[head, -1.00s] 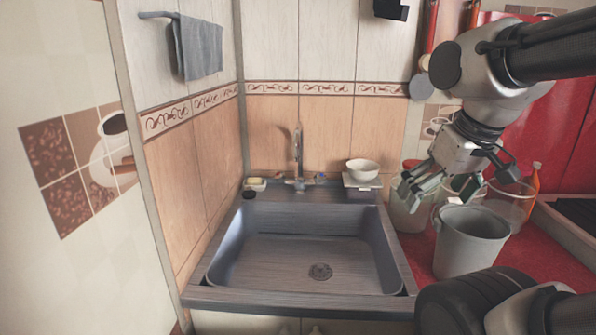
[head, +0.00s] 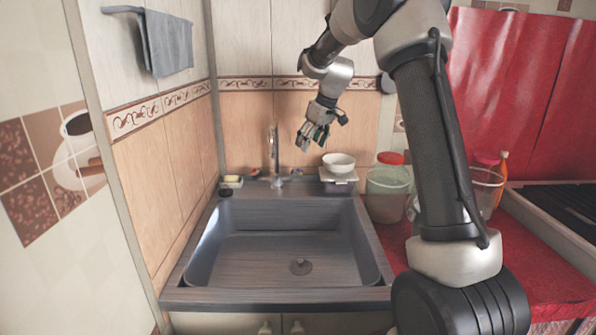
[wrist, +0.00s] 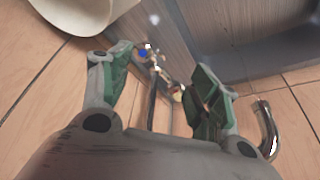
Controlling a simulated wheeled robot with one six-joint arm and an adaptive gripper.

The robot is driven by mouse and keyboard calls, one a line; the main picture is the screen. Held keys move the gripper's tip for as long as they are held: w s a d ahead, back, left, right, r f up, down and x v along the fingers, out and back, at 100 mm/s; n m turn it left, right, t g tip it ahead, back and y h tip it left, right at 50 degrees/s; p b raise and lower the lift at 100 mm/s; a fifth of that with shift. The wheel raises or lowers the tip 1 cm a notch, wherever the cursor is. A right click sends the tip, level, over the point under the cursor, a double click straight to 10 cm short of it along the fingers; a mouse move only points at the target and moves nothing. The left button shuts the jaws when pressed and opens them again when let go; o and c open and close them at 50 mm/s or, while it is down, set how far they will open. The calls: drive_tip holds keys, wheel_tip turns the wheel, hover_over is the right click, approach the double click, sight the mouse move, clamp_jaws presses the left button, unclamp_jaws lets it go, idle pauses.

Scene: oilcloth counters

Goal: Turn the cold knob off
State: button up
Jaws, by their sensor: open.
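The tap (head: 274,150) stands upright behind the sink; its curved spout (wrist: 268,130) shows at the right of the wrist view. The cold knob, marked by a blue dot (wrist: 142,53), is near the top of the wrist view, by the tip of the left finger. In the head view it is a small shape (head: 297,172) right of the tap. My gripper (head: 306,144) is open and empty, above and to the right of the tap. Its green-padded fingers (wrist: 161,62) frame the knob area. I cannot tell whether a finger touches the knob or how far it is turned.
A white bowl (head: 339,161) sits on a small stand right of the tap and close to my gripper; its side (wrist: 55,14) shows in the wrist view. The sink (head: 235,272) is empty. A lidded clear container (head: 386,190) stands to the right. A tiled wall (head: 243,125) is behind.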

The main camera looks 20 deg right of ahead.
approach(298, 170)
wheel_tip(298, 170, down, 2)
drive_tip(key=shift+n, duration=0.4)
drive_tip(key=x, duration=0.8)
drive_tip(key=shift+w+a+r, duration=0.15)
drive_tip(key=shift+w+r, duration=0.05)
drive_tip(key=shift+w, duration=0.1)
drive_tip(key=c, duration=1)
drive_tip(key=shift+m+y, duration=0.4)
drive_tip(key=shift+m, duration=1.3)
drive_tip(key=o, duration=1)
